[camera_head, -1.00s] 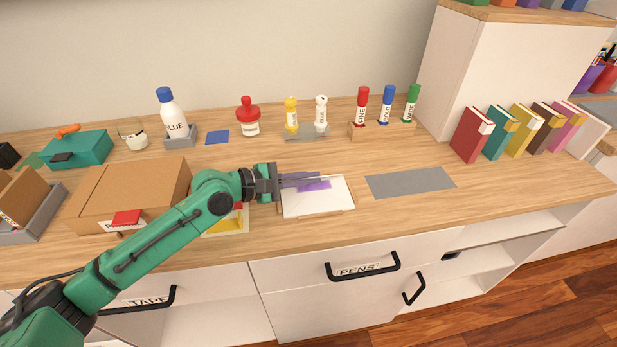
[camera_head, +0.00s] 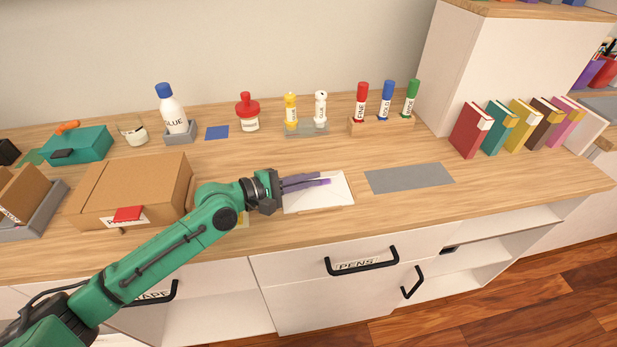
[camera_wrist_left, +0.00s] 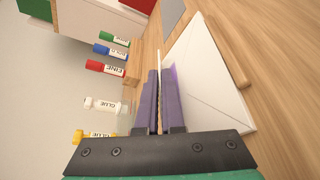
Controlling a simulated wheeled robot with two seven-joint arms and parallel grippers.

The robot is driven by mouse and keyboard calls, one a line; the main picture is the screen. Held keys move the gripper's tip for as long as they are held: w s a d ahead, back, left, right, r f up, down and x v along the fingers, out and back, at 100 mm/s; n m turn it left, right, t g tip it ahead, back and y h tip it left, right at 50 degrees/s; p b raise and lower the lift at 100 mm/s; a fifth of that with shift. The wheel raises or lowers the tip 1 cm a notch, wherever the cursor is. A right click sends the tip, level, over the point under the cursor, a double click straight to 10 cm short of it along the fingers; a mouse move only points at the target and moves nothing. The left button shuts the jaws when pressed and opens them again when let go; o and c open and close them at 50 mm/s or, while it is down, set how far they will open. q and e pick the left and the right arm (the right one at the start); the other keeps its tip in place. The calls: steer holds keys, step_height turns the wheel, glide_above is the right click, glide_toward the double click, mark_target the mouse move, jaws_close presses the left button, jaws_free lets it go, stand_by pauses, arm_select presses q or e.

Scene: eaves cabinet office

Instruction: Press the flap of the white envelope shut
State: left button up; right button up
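My left gripper (camera_head: 324,179) has dark purple fingers that reach over the envelope from the left. A thin white edge shows between the fingertips. My right gripper is out of view.
A grey mat (camera_head: 410,178) lies right of the envelope. A cardboard box (camera_head: 135,188) stands to the left, near my left arm. Glue bottles (camera_head: 320,108) and markers (camera_head: 387,101) stand behind. The counter between them is clear.

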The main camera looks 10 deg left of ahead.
arm_select(q)
steer(key=o, duration=0.3)
